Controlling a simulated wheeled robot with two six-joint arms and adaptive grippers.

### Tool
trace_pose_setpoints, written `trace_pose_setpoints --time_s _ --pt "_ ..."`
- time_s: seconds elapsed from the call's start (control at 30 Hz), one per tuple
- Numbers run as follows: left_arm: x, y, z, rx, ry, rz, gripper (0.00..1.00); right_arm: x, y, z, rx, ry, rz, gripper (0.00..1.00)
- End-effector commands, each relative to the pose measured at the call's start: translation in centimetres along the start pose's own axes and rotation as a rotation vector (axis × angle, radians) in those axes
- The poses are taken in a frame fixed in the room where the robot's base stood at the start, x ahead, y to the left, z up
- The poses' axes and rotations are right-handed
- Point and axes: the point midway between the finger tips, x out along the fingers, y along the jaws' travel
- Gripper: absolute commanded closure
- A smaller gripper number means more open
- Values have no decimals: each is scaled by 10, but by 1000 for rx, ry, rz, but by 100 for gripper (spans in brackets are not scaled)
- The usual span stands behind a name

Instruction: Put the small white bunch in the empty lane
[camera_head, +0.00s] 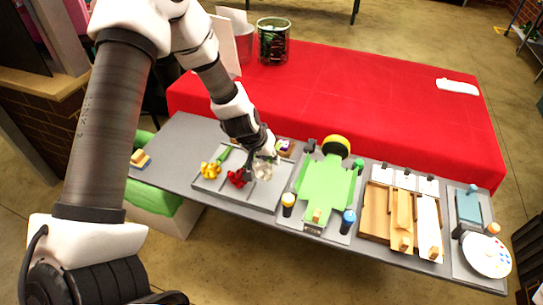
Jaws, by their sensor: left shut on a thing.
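My left gripper (258,157) reaches down from the upper left over the grey lane tray (274,203). It is shut on the small white bunch (263,170), whose pale blooms show just below the fingers. The bunch is at the tray's right part; I cannot tell whether it touches the tray floor. A yellow bunch (210,170) with a green stem lies at the left of the tray. A red bunch (236,179) lies between the yellow and white ones. My gripper and wrist hide the back of the tray. My right gripper is not in view.
A green apron-shaped board (325,182) with small jars stands right of the tray. Further right are a wooden box (376,213) and a paint palette (486,255). A red-covered table (345,100) stands behind.

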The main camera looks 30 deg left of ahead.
Motion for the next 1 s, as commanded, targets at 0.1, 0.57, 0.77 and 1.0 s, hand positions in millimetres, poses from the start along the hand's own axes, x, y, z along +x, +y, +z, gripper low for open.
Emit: trace_pose_setpoints --time_s 0.1,0.57,0.77,1.0 --pt "19 -4 8 0 0 0 100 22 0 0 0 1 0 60" --pt "59 -13 24 0 0 0 100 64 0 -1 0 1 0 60" --pt "60 -13 25 1 0 0 100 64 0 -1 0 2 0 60" --pt "60 -13 25 0 0 0 100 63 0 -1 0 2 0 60"
